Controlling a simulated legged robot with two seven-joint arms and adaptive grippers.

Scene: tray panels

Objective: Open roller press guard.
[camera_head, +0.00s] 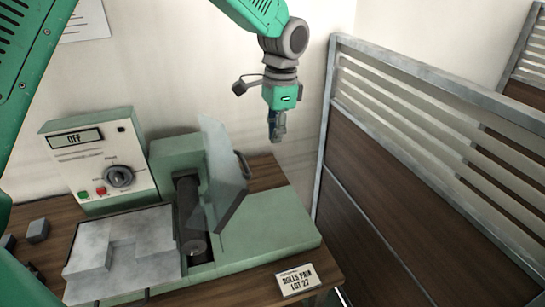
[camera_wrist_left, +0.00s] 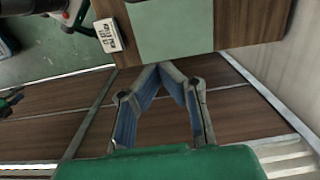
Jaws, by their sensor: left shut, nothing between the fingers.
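The roller press (camera_head: 262,232) is a green machine on a wooden table. Its clear guard panel (camera_head: 220,150) stands raised and steeply tilted above the dark rollers (camera_head: 188,205), with a dark handle (camera_head: 243,166) on its right side. My left gripper (camera_head: 278,138) hangs above and to the right of the guard, apart from it, near the back wall. In the left wrist view its fingers (camera_wrist_left: 172,68) meet at the tips and hold nothing. Part of the press's green base (camera_wrist_left: 170,28) shows beyond them. My right gripper is not in view.
A control box (camera_head: 98,160) with an "OFF" display and a knob stands left of the press. A grey metal plate (camera_head: 125,250) lies in front. A label card (camera_head: 297,280) sits at the front right. A wood-and-metal partition (camera_head: 400,165) closes the right side.

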